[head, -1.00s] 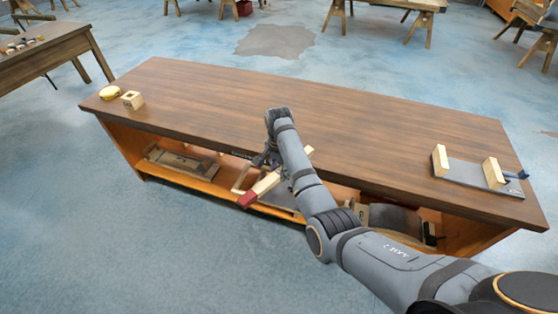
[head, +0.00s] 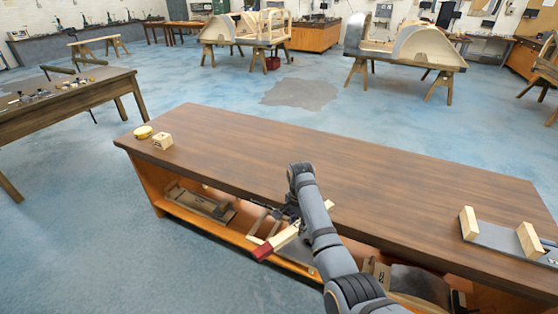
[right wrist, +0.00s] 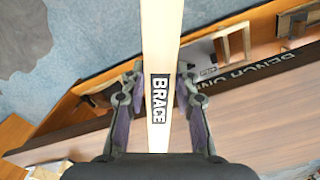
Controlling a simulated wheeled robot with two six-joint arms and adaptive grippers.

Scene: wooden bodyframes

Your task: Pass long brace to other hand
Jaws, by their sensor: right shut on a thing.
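The long brace is a pale wooden bar with a red end; it shows in the head view (head: 286,237) in front of the bench's near edge. In the right wrist view the brace (right wrist: 161,45) runs up the picture and bears a black "BRACE" label. My right gripper (head: 284,218) is shut on the brace; in the right wrist view its fingers (right wrist: 158,100) lie on both sides of the bar. The arm partly hides the grip in the head view. My left gripper is in neither view.
The dark wooden bench (head: 330,180) has a mostly clear top.

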